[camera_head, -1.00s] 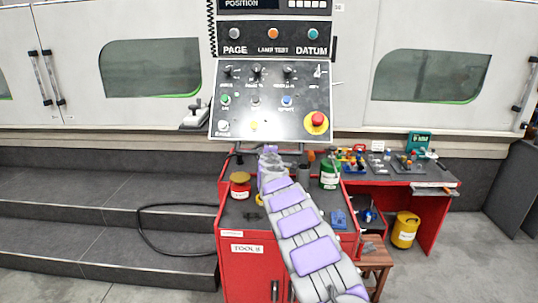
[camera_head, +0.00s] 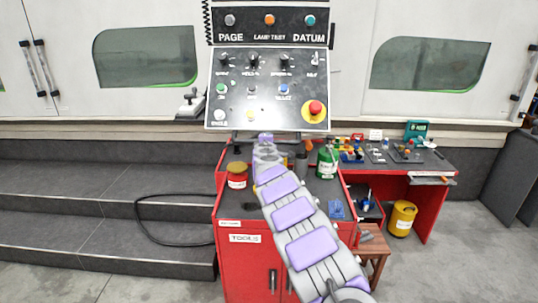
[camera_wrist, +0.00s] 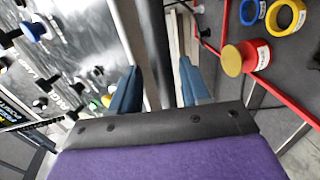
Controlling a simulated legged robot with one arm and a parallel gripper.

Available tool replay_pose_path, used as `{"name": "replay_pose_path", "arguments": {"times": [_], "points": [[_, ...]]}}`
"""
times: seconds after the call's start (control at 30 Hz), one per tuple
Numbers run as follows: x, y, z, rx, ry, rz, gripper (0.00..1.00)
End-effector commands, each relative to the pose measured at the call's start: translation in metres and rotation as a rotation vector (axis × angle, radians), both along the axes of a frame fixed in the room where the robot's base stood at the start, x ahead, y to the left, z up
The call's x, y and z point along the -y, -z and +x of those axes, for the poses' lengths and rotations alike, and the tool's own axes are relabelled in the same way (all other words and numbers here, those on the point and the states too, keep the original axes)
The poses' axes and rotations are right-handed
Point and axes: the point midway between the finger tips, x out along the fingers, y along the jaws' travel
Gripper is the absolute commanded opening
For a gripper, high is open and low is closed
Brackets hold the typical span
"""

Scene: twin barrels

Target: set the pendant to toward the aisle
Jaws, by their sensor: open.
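The pendant is a grey control panel (camera_head: 268,85) with knobs, coloured buttons and a red emergency stop on a yellow ring; it faces me in the head view. Its face (camera_wrist: 65,60) also shows, steeply angled, on the left of the wrist view. My gripper (camera_wrist: 159,66) is open, with its blue fingers apart. A dark bar (camera_wrist: 155,50) along the panel's edge runs between the fingers in the wrist view; I cannot tell whether they touch it. In the head view my arm reaches up to the panel's lower edge, and the fingers are not clear there.
A red tool cabinet (camera_head: 245,258) stands below the pendant, with a red-and-yellow pot (camera_head: 237,178) and a green container (camera_head: 327,163) on top. A red bench (camera_head: 440,165) is at the right. Dark steps (camera_head: 90,205) and a hose lie at the left.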

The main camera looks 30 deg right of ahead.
Motion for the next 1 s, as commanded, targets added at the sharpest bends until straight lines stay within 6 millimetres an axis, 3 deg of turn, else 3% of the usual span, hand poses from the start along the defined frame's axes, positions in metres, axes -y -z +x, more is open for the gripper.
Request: {"name": "replay_pose_path", "arguments": {"times": [1.0], "points": [[-0.037,-0.009,-0.067,-0.008,0.007,0.004,0.46]]}}
